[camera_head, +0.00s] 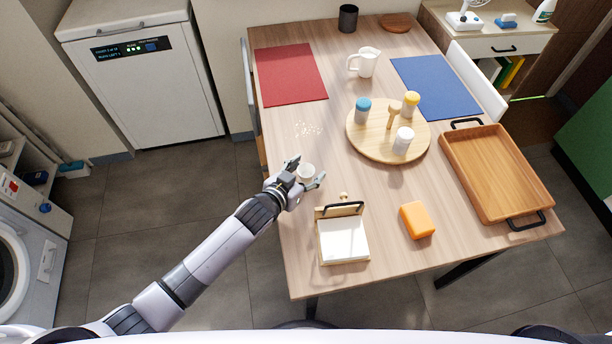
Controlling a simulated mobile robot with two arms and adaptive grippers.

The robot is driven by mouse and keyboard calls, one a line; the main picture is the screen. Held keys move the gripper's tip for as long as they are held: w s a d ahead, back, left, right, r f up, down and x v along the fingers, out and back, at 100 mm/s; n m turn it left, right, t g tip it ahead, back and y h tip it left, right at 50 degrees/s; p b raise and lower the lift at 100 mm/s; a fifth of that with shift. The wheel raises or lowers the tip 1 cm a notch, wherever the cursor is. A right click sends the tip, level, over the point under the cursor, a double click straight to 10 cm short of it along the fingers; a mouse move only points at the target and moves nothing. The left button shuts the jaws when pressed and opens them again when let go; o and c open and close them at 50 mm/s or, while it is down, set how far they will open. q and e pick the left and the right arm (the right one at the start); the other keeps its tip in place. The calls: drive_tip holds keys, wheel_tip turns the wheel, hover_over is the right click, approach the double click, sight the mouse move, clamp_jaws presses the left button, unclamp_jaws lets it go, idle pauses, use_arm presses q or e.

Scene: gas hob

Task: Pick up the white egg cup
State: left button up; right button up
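The white egg cup (307,171) stands near the left edge of the wooden table (350,185), seen from above. My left gripper (305,172) reaches in from the lower left, with one finger on the upper-left side of the cup and the other on its lower-right side. The fingers are spread, with the cup between them. Whether either finger touches it is too small to tell. The cup's lower part is partly hidden by the gripper. My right gripper is not in view.
A napkin holder (343,242) stands just below the gripper, with an orange block (417,220) to its right. A round board (370,151) carries shakers. A wooden tray (477,178), a white jug (364,62), and red (290,74) and blue (436,86) mats lie farther off.

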use_arm(q)
drive_tip(key=c, duration=1)
